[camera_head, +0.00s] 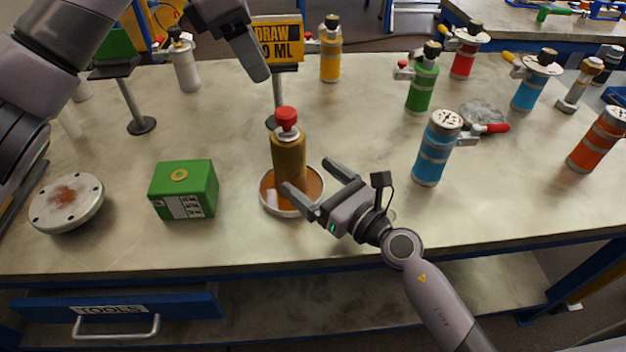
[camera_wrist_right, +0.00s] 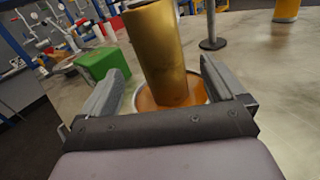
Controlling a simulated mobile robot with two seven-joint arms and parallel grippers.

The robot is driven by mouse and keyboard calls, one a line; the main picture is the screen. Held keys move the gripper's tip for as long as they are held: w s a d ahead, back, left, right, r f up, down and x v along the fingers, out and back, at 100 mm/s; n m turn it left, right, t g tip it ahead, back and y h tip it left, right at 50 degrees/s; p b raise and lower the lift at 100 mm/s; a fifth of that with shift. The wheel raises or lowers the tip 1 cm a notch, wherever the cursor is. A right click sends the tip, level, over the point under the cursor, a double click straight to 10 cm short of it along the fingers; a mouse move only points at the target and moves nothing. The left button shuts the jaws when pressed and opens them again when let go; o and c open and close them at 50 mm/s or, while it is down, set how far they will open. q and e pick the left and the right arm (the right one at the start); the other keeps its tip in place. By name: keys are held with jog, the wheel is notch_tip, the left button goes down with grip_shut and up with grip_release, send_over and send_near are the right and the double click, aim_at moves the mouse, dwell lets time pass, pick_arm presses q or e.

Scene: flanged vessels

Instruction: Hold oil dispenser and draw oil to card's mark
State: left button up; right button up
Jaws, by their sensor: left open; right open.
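The oil dispenser (camera_head: 289,155) is a brass-coloured cylinder with a red knob on top. It stands upright in a round dish (camera_head: 312,187) with an orange-brown inside. Behind it, a yellow card (camera_head: 277,38) on a stand reads "DRAW" and "0 ML", partly covered by my left gripper. My right gripper (camera_head: 325,189) is open at the dispenser's lower right side. In the right wrist view the dispenser (camera_wrist_right: 163,55) rises between the open fingers, with gaps on both sides. My left gripper (camera_head: 258,62) is raised in front of the card, above and left of the dispenser, and is empty.
A green box (camera_head: 184,188) and a flanged disc (camera_head: 67,203) lie to the left. Blue (camera_head: 437,147), green (camera_head: 422,85) and orange (camera_head: 597,140) vessels stand to the right. A drawer marked "TOOLS" (camera_head: 115,309) is below. The front right bench is clear.

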aim_at(287, 163)
jog(key=shift+w+a+f+n, duration=0.25)
jog(key=shift+w+f+n, duration=0.05)
jog(key=shift+n, duration=0.1)
jog(key=shift+x, duration=3.45)
jog(key=c, duration=1.3)
jog(key=shift+c, duration=0.2)
